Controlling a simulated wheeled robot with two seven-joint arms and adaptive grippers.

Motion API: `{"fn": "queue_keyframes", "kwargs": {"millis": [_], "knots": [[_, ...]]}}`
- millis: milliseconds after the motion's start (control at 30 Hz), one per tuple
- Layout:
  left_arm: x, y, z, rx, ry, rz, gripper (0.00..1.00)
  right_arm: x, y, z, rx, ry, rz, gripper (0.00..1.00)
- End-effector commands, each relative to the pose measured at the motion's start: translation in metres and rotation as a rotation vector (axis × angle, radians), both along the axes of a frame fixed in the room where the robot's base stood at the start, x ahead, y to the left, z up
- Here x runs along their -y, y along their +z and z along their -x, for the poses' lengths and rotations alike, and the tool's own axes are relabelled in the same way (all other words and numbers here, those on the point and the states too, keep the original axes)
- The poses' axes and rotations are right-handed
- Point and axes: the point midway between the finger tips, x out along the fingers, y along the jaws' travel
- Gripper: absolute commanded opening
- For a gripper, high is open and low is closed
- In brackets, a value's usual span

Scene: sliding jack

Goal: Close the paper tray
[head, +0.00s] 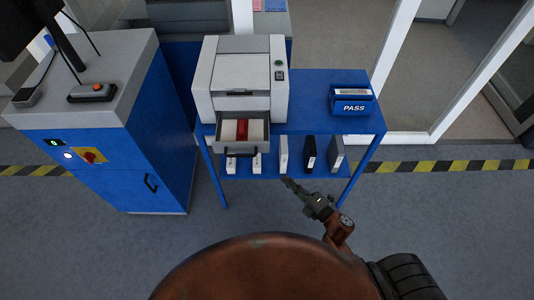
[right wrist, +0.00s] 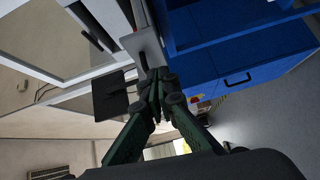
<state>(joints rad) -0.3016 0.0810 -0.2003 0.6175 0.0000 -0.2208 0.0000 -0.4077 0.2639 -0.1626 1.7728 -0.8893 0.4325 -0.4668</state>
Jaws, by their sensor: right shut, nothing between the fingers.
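The paper tray (head: 221,148) is a grey drawer pulled out from the front of the light grey printer (head: 239,75). White paper and a red item show inside it, and a dark handle is on its front. My right gripper (head: 287,181) is shut and empty, in front of the table, below and to the right of the tray in the head view, apart from it. The fingers of my right gripper (right wrist: 156,82) also show together in the right wrist view. I cannot make out the tray there. My left gripper is not in view.
The printer stands on a blue table (head: 305,124) with several binders on its lower shelf. A blue PASS box (head: 352,106) sits at the right on top. A blue cabinet (head: 155,150) stands close on the left. The floor in front is clear.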

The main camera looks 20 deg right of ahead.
Motion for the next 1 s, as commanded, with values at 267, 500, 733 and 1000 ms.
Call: {"fn": "queue_keyframes", "kwargs": {"millis": [267, 500, 733, 1000], "knots": [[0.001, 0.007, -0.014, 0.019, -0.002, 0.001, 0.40, -0.020, 0.027, -0.012, 0.062, 0.038, 0.044, 0.00], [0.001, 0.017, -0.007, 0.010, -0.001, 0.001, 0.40, -0.042, 0.027, -0.055, 0.061, 0.037, 0.040, 0.00], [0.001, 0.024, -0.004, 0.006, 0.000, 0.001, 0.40, -0.056, 0.026, -0.094, 0.059, 0.034, 0.042, 0.00], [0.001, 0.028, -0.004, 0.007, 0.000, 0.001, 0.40, -0.048, 0.025, -0.120, 0.057, 0.035, 0.041, 0.00]]}}
